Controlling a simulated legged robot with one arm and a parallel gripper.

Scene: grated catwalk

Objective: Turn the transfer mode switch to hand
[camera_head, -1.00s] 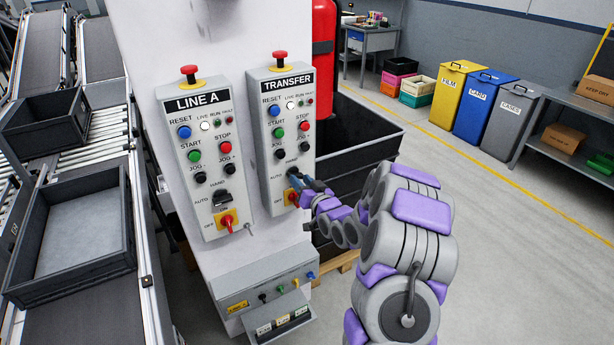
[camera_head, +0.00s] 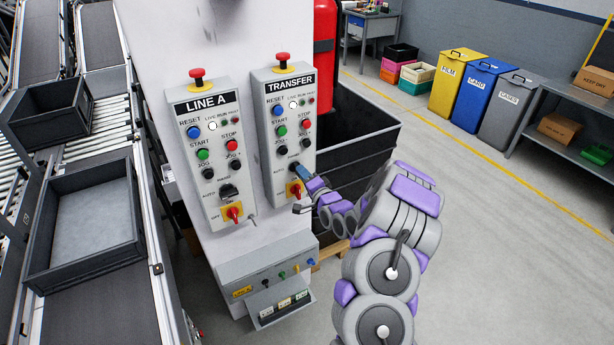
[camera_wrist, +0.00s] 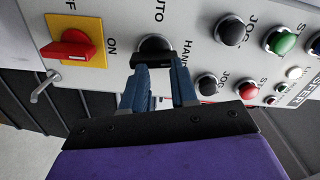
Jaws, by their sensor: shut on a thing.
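The TRANSFER panel (camera_head: 268,155) is a grey box on a white column. Its black mode switch (camera_wrist: 154,46) sits between the AUTO and HAND labels in the wrist view, where the panel appears turned sideways. In the head view my gripper (camera_head: 301,171) reaches the lower part of the panel from the right and covers most of the switch. Which label the handle points to is hard to tell.
A red rotary handle on a yellow plate (camera_wrist: 75,45) is close beside the switch. Black, green and red buttons line the panel. The similar LINE A panel (camera_head: 207,150) hangs to the left. A dark bin (camera_head: 365,135) stands behind the arm, and open floor lies right.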

